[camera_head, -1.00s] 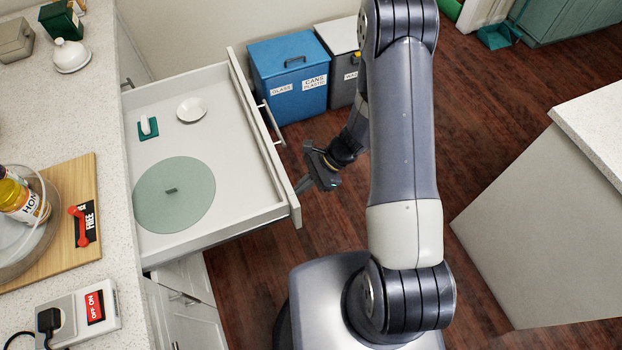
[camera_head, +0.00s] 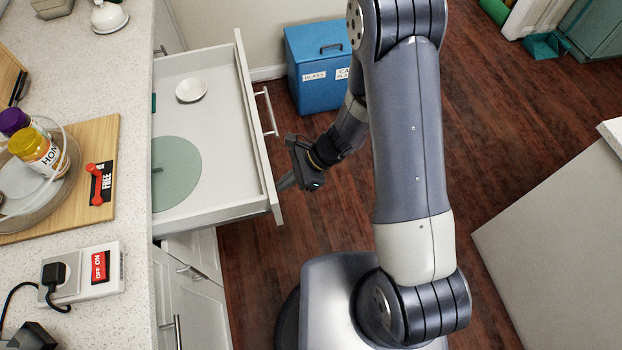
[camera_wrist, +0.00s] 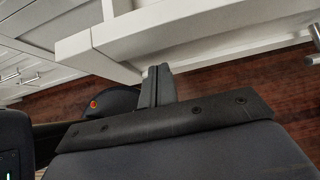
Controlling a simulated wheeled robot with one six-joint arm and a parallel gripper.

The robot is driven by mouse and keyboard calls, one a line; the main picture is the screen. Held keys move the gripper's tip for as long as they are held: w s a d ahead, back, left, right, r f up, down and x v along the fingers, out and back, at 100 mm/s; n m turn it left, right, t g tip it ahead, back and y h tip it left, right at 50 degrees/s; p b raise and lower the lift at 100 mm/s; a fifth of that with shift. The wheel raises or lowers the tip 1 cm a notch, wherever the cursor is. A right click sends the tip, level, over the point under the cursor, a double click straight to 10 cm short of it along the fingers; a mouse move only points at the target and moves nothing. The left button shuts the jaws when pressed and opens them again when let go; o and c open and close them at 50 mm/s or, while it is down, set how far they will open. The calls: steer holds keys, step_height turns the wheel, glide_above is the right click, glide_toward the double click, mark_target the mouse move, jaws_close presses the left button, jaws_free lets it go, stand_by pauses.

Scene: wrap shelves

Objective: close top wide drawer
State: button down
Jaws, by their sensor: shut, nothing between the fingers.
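The wide top drawer (camera_head: 228,95) is partly pulled out from under the counter, with its white front (camera_head: 256,130) facing right and a bar handle (camera_head: 266,110) on it. Inside lie a round glass lid (camera_head: 175,172) and a small white dish (camera_head: 191,90). My gripper (camera_head: 285,184) is shut and empty at the outer side of the drawer front, near its lower end. In the wrist view, the shut fingers (camera_wrist: 158,84) point at the white drawer front (camera_wrist: 200,28). Whether they touch it I cannot tell.
The counter (camera_head: 135,200) at left holds a cutting board (camera_head: 70,215), a glass bowl with jars (camera_head: 38,150) and a switch box (camera_head: 97,268). Blue bin (camera_head: 318,75) stands beyond the drawer. Wood floor is clear at right, up to a pale counter unit (camera_head: 560,240).

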steer(key=b, duration=0.4)
glide_above(164, 211)
steer(key=s+d, duration=0.2)
steer(key=d, duration=0.1)
steer(key=shift+s, duration=0.15)
steer(key=shift+a+r, duration=0.1)
steer(key=shift+a, duration=0.3)
steer(key=shift+s+a+r, duration=0.1)
